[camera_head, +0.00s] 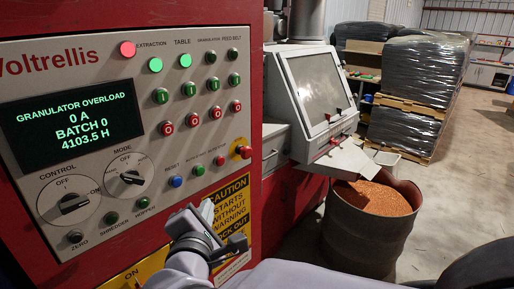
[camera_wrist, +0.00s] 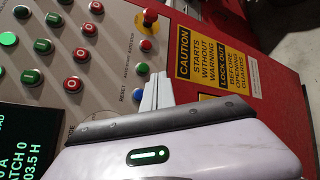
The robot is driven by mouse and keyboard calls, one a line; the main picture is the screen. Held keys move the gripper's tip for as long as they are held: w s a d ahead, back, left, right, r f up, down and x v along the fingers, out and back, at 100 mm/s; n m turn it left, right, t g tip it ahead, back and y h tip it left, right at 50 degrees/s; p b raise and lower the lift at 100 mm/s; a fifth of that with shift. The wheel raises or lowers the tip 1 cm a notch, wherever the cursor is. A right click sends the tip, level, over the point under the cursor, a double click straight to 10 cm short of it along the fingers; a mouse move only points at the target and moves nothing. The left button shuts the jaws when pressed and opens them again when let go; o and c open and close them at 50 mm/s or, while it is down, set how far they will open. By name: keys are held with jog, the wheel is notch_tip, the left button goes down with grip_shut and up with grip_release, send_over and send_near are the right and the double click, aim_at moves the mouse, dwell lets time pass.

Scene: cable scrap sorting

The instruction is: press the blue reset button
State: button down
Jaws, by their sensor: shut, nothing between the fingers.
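The blue reset button (camera_head: 176,181) is a small round button under the "RESET" label, low on the grey control panel (camera_head: 100,190). It also shows in the wrist view (camera_wrist: 137,94), just left of the fingers and partly hidden by them or the gripper body. My gripper (camera_head: 207,208) is shut and empty, below and to the right of the button in the head view. Its light grey fingers (camera_wrist: 159,78) point at the lower panel in the wrist view. A gap to the panel cannot be judged; the fingers do not cover the blue button in the head view.
A green button (camera_head: 197,169), a red button (camera_head: 220,160) and a red emergency stop (camera_head: 244,151) sit right of the blue one. The display (camera_head: 70,120) reads "GRANULATOR OVERLOAD". A red light (camera_head: 127,49) is lit. A drum of copper granules (camera_head: 372,222) stands right.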

aim_at(177, 182)
jog(key=w+a+p, duration=0.2)
jog(key=w+a, duration=0.3)
jog(key=a, duration=0.1)
jog(key=shift+w+a, duration=0.3)
jog(key=shift+w, duration=0.1)
jog(key=shift+w+a, duration=0.1)
jog(key=shift+a, duration=0.05)
dwell(1.9)
jog(key=shift+w+a, duration=0.15)
jog(key=shift+a, duration=0.05)
jog(key=shift+w+a, duration=0.3)
dwell(0.9)
jog(key=shift+s+d+b, duration=0.55)
jog(key=shift+d+b, duration=0.1)
jog(key=shift+b, duration=0.2)
